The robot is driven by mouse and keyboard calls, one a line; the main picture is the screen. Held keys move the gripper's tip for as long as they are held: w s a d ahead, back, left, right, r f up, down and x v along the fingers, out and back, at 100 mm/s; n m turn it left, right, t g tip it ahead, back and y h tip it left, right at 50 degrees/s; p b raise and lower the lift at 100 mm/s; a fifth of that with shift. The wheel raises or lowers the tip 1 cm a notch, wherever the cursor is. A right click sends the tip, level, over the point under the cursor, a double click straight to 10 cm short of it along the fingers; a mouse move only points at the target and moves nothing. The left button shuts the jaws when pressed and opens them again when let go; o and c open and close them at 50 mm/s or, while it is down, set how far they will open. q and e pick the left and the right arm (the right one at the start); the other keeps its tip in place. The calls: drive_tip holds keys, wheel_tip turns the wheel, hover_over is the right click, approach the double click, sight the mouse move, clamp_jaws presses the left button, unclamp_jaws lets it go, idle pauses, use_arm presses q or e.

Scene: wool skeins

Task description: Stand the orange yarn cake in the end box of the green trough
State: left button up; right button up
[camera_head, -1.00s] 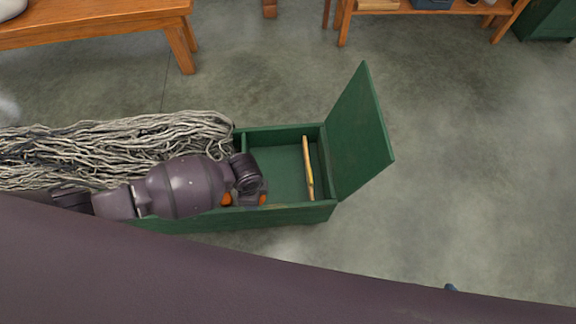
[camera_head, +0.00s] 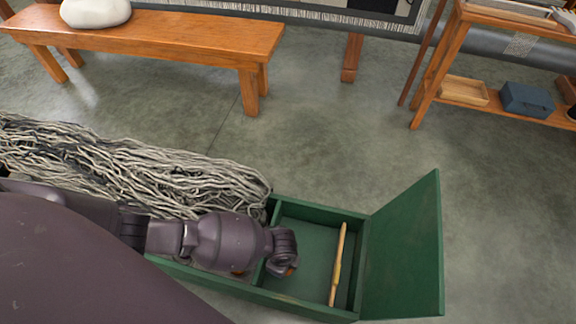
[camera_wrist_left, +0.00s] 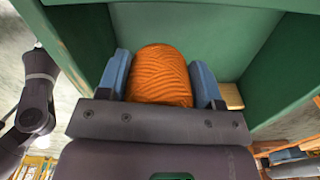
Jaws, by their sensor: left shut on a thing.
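The green trough (camera_head: 215,283) runs across the lower part of the head view, with its end box (camera_head: 309,257) at the right and the lid (camera_head: 408,250) standing open. My left gripper (camera_wrist_left: 161,84) is shut on the orange yarn cake (camera_wrist_left: 160,66), which sits between its two blue fingers in the left wrist view. In the head view my left wrist is over the left side of the end box, near the divider, and hides nearly all of the cake. I cannot tell whether the cake touches the floor of the box. My right gripper is not in view.
A wooden stick (camera_head: 338,265) leans in the right part of the end box. An orange bench (camera_head: 180,35) and a shelf with a blue box (camera_head: 527,100) stand behind. The floor between is clear.

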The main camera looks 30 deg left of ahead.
use_arm(q)
drive_tip(key=f+b, duration=0.1)
drive_tip(key=f, duration=0.4)
drive_tip(key=shift+s+f+b, duration=0.2)
drive_tip(key=shift+b, duration=0.2)
drive_tip(key=shift+w+f, duration=0.15)
drive_tip(key=shift+f, duration=0.15)
wheel_tip(320, 180, down, 3)
drive_tip(key=shift+f+b, duration=0.2)
drive_tip(key=shift+b, duration=0.85)
drive_tip(key=shift+f, duration=0.35)
drive_tip(key=shift+w, duration=0.1)
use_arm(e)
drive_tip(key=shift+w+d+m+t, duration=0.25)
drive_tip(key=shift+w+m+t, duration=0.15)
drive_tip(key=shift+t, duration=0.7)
use_arm(q)
drive_tip(key=shift+r, duration=0.1)
drive_tip(key=shift+f+b, duration=0.4)
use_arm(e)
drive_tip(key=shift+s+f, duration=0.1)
use_arm(q)
drive_tip(key=shift+f, duration=0.1)
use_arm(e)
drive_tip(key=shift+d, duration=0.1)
